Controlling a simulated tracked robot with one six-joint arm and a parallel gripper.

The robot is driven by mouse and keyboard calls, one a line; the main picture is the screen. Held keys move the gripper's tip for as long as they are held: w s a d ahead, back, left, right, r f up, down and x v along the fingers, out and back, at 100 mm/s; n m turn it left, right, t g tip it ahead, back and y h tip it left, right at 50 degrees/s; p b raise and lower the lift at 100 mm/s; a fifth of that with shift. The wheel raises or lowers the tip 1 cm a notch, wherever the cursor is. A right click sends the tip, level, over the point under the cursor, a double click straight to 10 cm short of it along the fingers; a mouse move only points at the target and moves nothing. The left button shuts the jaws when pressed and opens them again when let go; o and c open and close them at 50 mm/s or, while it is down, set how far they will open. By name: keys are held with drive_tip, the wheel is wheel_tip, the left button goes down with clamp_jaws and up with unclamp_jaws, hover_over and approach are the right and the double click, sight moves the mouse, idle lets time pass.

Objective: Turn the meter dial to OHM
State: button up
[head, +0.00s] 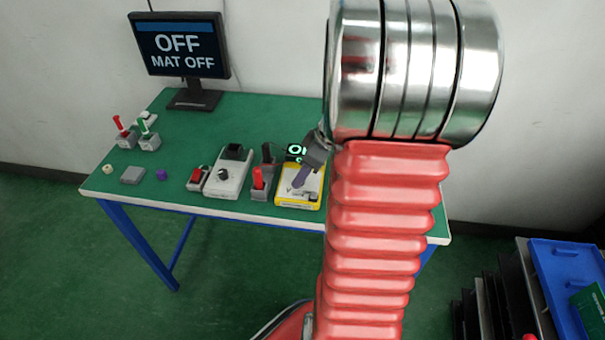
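The yellow-edged meter (311,201) lies on the green table, just left of my red arm. The finger gap is too small to read.
Left of the meter stand a red-handled lever fixture (259,183), a white box with a black knob (226,178) and a red switch (197,178). Further left are two levers (137,134) and a purple cube (161,174). A monitor (180,44) reads "OFF MAT OFF".

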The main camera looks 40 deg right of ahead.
drive_tip(key=shift+w+a+f, duration=0.1)
drive_tip(key=shift+w+f, duration=0.05)
drive_tip(key=shift+f, duration=0.25)
drive_tip(key=shift+c, duration=0.2)
clamp_jaws()
